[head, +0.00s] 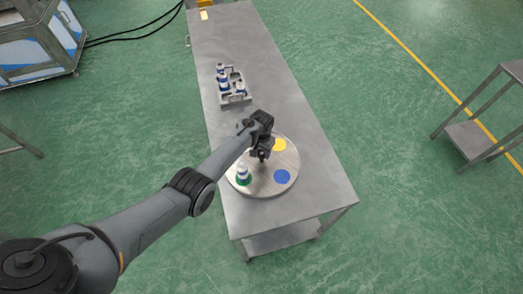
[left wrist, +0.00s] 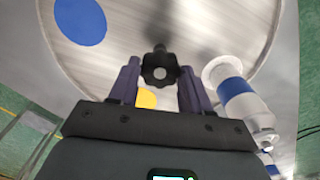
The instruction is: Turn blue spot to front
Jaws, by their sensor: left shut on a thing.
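A round grey turntable (head: 261,187) lies on the near part of the metal table. The blue spot (head: 282,177) is on its near right side, and also shows at the upper left in the left wrist view (left wrist: 80,20). A yellow spot (head: 279,145) is at its far right. My left gripper (head: 262,156) is shut on the dark lobed knob (left wrist: 160,70) at the turntable's centre. My right gripper is not in view.
A grey rack (head: 236,101) with several white and blue cans stands farther back on the metal table (head: 265,60). The can on the turntable (left wrist: 236,92) is close beside my left fingers. The table is bare right of the rack.

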